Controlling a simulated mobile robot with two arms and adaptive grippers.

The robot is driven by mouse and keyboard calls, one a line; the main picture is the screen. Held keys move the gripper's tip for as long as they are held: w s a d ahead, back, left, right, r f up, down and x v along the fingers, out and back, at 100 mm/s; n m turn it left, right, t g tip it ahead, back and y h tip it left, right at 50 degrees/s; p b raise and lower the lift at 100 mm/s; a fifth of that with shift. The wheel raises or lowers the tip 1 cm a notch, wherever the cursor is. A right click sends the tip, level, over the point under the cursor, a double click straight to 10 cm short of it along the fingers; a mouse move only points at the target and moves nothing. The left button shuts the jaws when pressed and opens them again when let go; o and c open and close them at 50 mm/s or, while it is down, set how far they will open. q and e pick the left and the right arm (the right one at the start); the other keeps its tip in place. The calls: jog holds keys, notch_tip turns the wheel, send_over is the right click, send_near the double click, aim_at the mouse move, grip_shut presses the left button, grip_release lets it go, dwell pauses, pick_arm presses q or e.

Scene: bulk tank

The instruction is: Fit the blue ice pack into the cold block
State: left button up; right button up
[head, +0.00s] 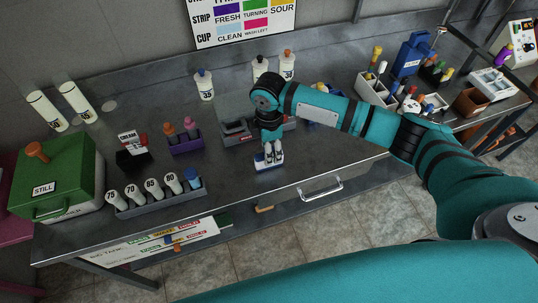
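My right gripper (272,160) comes in from the right and points down near the table's front edge. Its fingers are close together, right at a small blue and white piece (260,165), which looks like the ice pack. I cannot tell whether the fingers grip it or only stand over it. A dark grey block (237,132) with a reddish label stands just behind and to the left of the gripper; it may be the cold block. My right arm partly hides what is behind it. My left gripper is not in view.
A rack (160,205) of numbered white bottles and a purple holder (186,143) stand left of the gripper. A green box (60,178) is at far left. A white bottle (204,84) stands behind. A drawer handle (320,189) juts from the front edge.

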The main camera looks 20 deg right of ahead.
jog(key=shift+f, duration=0.8)
grip_shut()
jog(key=shift+w+r, duration=0.1)
jog(key=shift+r, duration=0.05)
jog(key=shift+r+b, duration=0.3)
jog(key=shift+r, duration=0.25)
notch_tip(320, 180, up, 2)
jog(key=shift+r+b, duration=0.15)
jog(key=shift+b, duration=0.45)
jog(key=s+a+r+b, duration=0.1)
jog(key=s+b, duration=0.2)
jog(key=s, duration=1.3)
jog(key=shift+r, duration=0.25)
